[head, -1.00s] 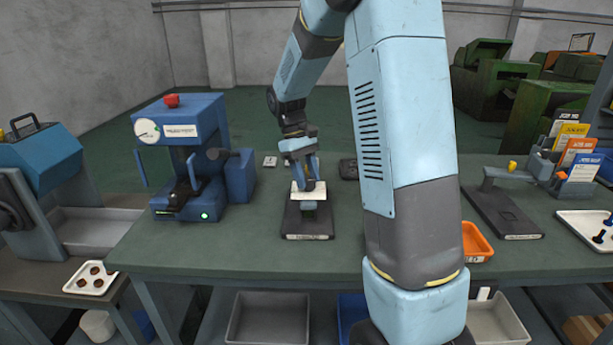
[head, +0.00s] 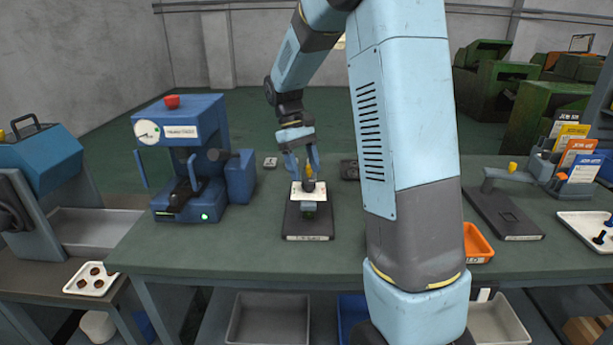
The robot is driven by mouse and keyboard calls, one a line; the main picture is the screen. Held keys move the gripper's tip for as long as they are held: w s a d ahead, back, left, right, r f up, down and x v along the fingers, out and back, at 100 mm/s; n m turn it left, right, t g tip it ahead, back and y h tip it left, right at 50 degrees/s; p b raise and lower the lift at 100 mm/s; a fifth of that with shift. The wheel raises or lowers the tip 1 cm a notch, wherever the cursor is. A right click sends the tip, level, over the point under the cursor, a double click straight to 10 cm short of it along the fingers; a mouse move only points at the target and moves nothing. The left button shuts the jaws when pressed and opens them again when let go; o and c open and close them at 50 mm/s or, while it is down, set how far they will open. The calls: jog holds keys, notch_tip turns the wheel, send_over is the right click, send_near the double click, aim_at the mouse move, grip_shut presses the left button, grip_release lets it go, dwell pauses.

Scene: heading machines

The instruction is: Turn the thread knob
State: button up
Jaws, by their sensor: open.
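My gripper (head: 302,168) is open and points down over a small fixture with a white top plate (head: 318,190) and a dark base (head: 308,222).
A blue machine (head: 195,155) with a dial and a red knob stands to the left. A yellow-knobbed fixture (head: 508,215), an orange bin (head: 477,243) and a white tray (head: 590,235) are to the right. Green table (head: 255,255) is clear in front.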

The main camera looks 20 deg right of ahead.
jog(key=v, duration=1)
jog(key=shift+w+r, duration=0.2)
jog(key=shift+r, duration=0.15)
jog(key=s+r+m+t, duration=0.1)
jog(key=s+r+t, duration=0.15)
jog(key=s, duration=0.55)
jog(key=s+r+m+t, duration=0.1)
jog(key=s+r+t, duration=0.15)
jog(key=s, duration=0.45)
jog(key=s+f+m+t+y, duration=0.1)
jog(key=s+f+m+t, duration=0.1)
jog(key=s, duration=1.2)
jog(key=f+t, duration=0.1)
jog(key=t, duration=0.1)
jog(key=shift+s+a+t+y, duration=0.3)
jog(key=shift+s+a+t, duration=0.05)
jog(key=shift+t, duration=0.05)
dwell(0.7)
